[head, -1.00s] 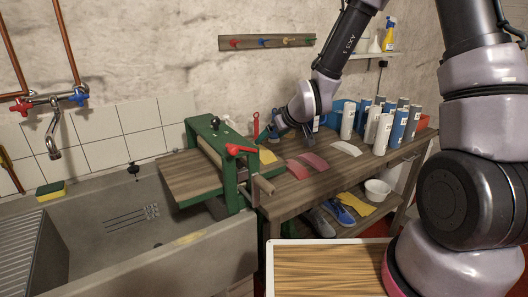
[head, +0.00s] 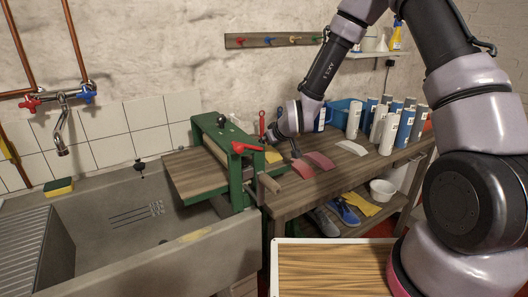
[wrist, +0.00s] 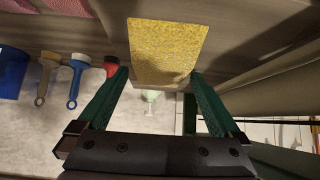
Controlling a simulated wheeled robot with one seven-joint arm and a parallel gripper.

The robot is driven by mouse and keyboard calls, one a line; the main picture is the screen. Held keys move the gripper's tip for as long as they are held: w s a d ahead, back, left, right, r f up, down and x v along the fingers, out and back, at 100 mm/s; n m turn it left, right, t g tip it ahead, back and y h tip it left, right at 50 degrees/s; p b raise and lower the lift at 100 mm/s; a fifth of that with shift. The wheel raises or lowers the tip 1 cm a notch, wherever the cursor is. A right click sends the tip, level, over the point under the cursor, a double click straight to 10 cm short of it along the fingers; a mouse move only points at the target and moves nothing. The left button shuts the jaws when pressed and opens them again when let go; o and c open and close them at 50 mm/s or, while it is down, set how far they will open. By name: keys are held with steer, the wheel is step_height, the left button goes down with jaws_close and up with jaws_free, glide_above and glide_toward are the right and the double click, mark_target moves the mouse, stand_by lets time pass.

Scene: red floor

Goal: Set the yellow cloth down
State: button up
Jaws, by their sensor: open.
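The yellow cloth (head: 273,156) lies flat on the wooden bench (head: 300,195), just right of the green press. In the wrist view the cloth (wrist: 168,45) is a yellow rectangle ahead of my gripper (wrist: 158,75). The fingers are open, with the tips on either side of the cloth's near end. Nothing is seen pinched between them. In the head view my gripper (head: 294,150) is low over the bench beside the cloth, its fingertips hard to make out.
The green press (head: 236,165) with red handles stands left of the cloth. Pink and red curved pieces (head: 319,160) lie to the right, then several upright bottles (head: 388,132). Brushes (wrist: 76,80) show in the wrist view. Another yellow cloth (head: 362,204) and a white bowl (head: 382,189) are on the lower shelf.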

steer(key=shift+r, duration=0.1)
steer(key=c, duration=1.5)
